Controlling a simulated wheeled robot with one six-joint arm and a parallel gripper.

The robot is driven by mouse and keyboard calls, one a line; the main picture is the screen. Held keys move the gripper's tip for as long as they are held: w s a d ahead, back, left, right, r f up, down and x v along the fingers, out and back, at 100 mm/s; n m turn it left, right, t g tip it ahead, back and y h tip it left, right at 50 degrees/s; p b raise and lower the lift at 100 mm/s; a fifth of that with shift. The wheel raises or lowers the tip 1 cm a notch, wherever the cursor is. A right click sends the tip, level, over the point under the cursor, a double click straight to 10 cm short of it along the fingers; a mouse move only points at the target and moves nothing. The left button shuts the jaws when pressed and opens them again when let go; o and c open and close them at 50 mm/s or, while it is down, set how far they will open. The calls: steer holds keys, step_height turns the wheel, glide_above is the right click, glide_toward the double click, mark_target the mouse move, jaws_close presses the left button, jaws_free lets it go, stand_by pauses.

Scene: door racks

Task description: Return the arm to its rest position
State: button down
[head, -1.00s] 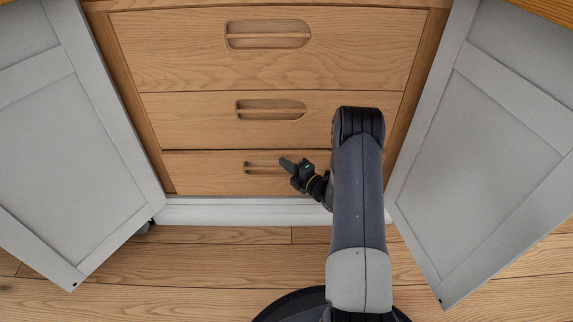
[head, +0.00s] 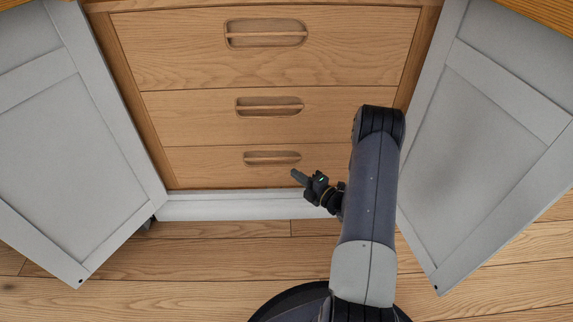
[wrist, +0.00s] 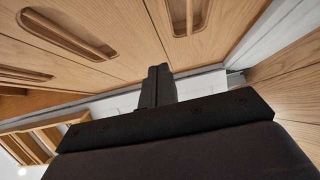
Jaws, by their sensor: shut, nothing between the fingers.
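My gripper (head: 299,176) is shut and empty, with its fingers pointing up and left in the head view. It is in front of the bottom drawer (head: 215,170), just right of and below that drawer's handle (head: 272,157), and looks apart from it. In the wrist view my shut gripper (wrist: 157,75) shows its fingers pressed together with nothing between them. My dark arm reaches up the right side of the head view and bends back toward the gripper.
A middle drawer (head: 190,118) and top drawer (head: 170,50) sit above; all three look closed. Grey doors stand open at left (head: 75,150) and right (head: 490,140), the right one close to my arm. Wooden floor (head: 200,260) lies clear in front.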

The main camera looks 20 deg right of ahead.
steer(key=shift+p+v, duration=0.35)
steer(key=shift+v, duration=1.9)
steer(key=shift+a, duration=0.1)
